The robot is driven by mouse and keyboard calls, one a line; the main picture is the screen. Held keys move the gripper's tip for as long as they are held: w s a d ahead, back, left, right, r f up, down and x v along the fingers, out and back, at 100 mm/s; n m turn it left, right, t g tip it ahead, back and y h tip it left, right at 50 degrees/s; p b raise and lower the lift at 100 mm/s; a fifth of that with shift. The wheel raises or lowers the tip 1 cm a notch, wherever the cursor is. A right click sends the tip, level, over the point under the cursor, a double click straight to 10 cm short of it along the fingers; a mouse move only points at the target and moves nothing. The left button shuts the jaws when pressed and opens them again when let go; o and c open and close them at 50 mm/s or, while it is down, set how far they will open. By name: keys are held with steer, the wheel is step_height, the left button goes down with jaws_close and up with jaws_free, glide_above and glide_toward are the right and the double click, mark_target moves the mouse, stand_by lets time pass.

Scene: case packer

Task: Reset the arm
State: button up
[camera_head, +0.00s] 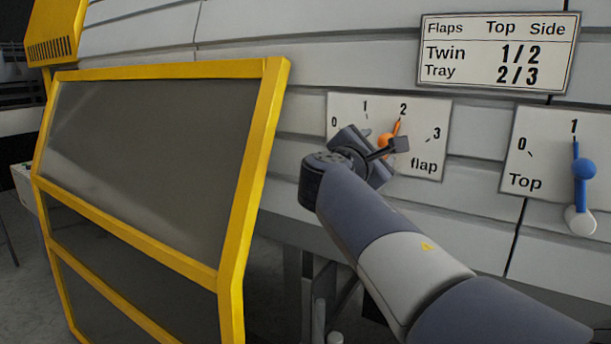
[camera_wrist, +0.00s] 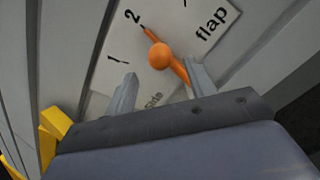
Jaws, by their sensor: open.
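My gripper (camera_head: 385,150) is at the side flap dial plate (camera_head: 428,112) on the grey wall. In the wrist view my gripper (camera_wrist: 160,88) is open, with one finger on each side of the orange lever (camera_wrist: 158,56). The orange lever also shows in the head view (camera_head: 397,127), partly hidden behind my gripper, with its pointer at 2. Whether a finger touches the lever I cannot tell. The plate carries the numbers 0 to 3 and the word "flap"; my gripper and arm cover part of it.
A Top dial with a blue lever (camera_head: 584,170) pointing at 1 is to the right. A sign (camera_head: 497,52) above lists Twin 1/2 and Tray 2/3. A yellow-framed guard panel (camera_head: 263,130) stands left of my arm.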

mark_target(380, 142)
steer(key=p+x, duration=0.1)
steer(key=x, duration=0.5)
steer(key=shift+w+d+r, duration=0.1)
steer(key=shift+w+d, duration=0.1)
steer(key=shift+w+p, duration=0.3)
steer(key=shift+p, duration=0.1)
steer(key=shift+a+n, duration=0.2)
steer(key=shift+n, duration=0.2)
